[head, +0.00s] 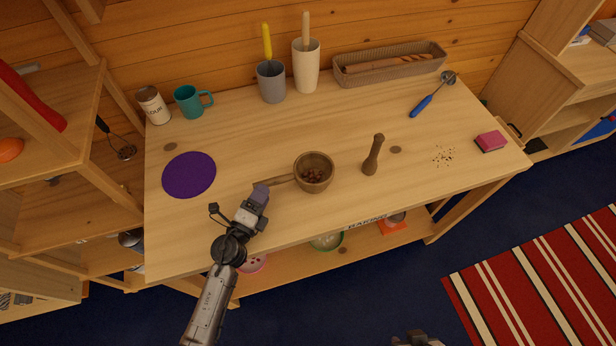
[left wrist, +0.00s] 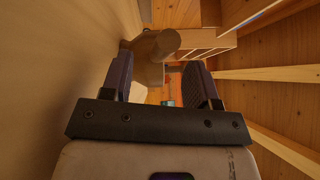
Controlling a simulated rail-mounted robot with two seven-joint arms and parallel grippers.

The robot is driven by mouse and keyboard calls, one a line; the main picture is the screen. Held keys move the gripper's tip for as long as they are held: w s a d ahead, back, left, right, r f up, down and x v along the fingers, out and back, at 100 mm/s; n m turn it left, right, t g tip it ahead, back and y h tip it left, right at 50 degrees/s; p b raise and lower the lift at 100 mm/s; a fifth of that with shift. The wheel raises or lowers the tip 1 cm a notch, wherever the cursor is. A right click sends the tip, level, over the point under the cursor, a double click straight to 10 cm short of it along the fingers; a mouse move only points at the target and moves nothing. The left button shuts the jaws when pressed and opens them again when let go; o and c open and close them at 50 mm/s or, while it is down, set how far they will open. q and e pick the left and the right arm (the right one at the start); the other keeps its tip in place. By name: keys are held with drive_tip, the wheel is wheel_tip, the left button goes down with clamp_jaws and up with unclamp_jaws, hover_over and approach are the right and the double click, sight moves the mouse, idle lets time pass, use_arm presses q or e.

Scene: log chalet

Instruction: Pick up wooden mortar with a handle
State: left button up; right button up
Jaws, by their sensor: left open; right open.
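The wooden mortar (head: 326,182) stands upright on the table with brown contents in its bowl. Its handle points left toward my left gripper (head: 262,193). In the left wrist view, my left gripper (left wrist: 160,88) has its fingers apart, with the brown mortar (left wrist: 150,44) ahead between them. The fingertips are at the handle's end; I cannot tell whether they touch it. The dark wooden pestle (head: 373,155) stands upright right of the mortar. Part of my right gripper (head: 418,340) shows at the bottom edge of the head view, apart from the table.
A purple round mat (head: 189,175) lies at the left. A teal mug (head: 190,102), a can (head: 153,106), a grey cup (head: 271,84), a white cup (head: 306,70) and a basket (head: 390,72) stand at the back. Crumbs (head: 443,156) and a pink sponge (head: 491,141) lie right.

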sight(269, 182)
use_arm(q)
drive_tip(key=shift+x, duration=2.35)
drive_tip(key=shift+r, duration=0.1)
clamp_jaws()
